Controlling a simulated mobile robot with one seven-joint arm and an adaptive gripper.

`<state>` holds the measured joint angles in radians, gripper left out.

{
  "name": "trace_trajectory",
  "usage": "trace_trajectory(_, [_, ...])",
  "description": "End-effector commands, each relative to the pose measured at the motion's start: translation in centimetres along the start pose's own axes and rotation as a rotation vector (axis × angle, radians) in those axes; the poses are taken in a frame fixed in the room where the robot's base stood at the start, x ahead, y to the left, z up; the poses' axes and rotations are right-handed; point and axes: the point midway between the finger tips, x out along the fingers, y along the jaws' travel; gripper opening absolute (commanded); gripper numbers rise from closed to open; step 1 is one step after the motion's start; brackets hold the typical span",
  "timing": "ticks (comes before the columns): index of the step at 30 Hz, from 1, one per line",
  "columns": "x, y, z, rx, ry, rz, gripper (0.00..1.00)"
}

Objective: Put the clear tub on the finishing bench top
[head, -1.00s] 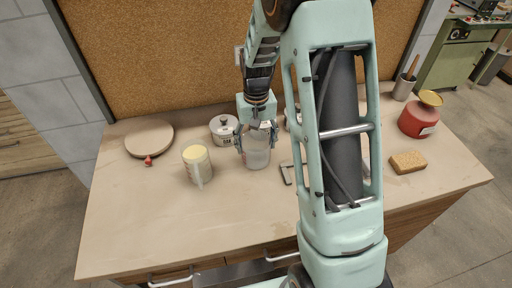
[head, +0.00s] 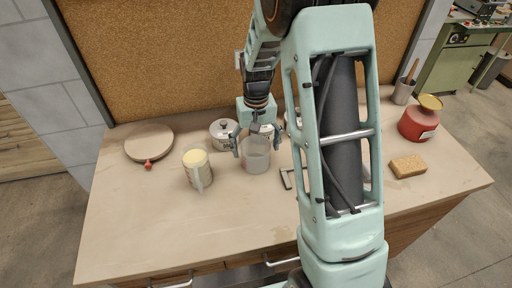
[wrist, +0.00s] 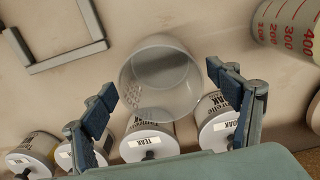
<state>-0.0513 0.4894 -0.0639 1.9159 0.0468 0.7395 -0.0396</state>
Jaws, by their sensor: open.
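The clear tub (head: 256,156) stands upright on the wooden bench top (head: 225,225), near its middle. It is empty as far as I can see. In the wrist view the tub (wrist: 160,80) shows its round rim between and beyond my fingertips. My gripper (head: 256,146) is open at the back side of the tub, with one finger to either side in the picture. In the wrist view my gripper (wrist: 162,82) shows both fingers spread, with a gap to the tub wall. I cannot tell whether this top is the finishing bench.
A measuring jug (head: 197,168) stands left of the tub, and lidded tins (wrist: 150,142) stand close behind it. A round board (head: 149,141) lies far left. A metal bracket (wrist: 55,38) lies right of the tub in the head view. A sponge (head: 408,166) and red canister (head: 419,120) are right. The front is clear.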

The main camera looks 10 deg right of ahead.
Motion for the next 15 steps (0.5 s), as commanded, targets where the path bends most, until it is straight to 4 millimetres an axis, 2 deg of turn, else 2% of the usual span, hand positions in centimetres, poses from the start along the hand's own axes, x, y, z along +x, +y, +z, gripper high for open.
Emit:
trace_trajectory(9, [-6.7,0.0,-0.2,0.0,0.009,0.001,0.81])
trace_trajectory(15, [-10.2,0.0,-0.2,0.0,0.007,0.0,0.81])
